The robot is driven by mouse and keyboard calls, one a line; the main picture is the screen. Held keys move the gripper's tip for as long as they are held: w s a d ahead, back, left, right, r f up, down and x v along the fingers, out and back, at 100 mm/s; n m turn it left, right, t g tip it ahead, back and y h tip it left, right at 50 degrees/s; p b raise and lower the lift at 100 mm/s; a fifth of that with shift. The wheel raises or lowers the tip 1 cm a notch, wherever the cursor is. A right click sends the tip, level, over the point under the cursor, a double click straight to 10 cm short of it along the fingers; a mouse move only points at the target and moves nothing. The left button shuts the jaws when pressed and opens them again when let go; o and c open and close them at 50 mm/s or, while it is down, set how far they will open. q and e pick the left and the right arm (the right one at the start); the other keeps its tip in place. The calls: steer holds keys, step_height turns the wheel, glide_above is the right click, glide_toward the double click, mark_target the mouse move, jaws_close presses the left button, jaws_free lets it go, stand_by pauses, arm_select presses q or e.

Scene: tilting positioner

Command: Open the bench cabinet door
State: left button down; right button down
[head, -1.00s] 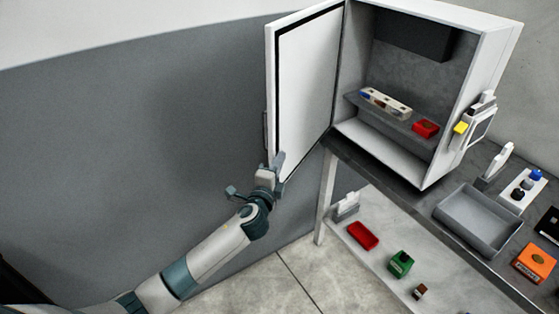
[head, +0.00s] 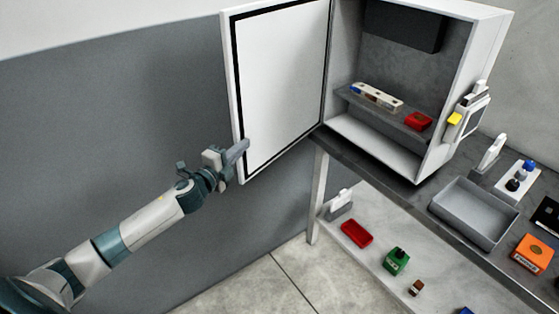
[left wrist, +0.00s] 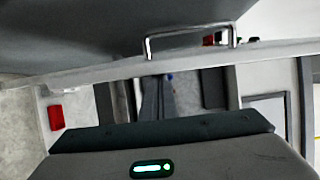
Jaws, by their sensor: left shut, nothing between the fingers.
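The white bench cabinet (head: 478,50) stands on the bench with its door (head: 285,85) swung wide open to the left, inner face with a black seal toward me. My left gripper (head: 243,147) is shut and empty at the lower free edge of the door, its fingertips overlapping the inner face. I cannot tell whether they touch it. In the left wrist view the door (left wrist: 90,75) is seen edge-on, with its metal bar handle (left wrist: 190,38) on the outer side and the shut fingers (left wrist: 158,95) below the edge. My right gripper is not in view.
Inside the cabinet a shelf (head: 385,115) holds a vial rack and a red box (head: 418,121). A grey tray (head: 475,212) and an orange box (head: 533,252) are on the bench. A lower shelf holds a red tray (head: 356,233) and a green box (head: 396,261). The floor at left is clear.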

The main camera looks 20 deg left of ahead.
arm_select(q)
steer(key=w+a+b, duration=0.2)
steer(key=w+a, duration=0.1)
steer(key=a, duration=0.7)
steer(key=shift+b, duration=0.4)
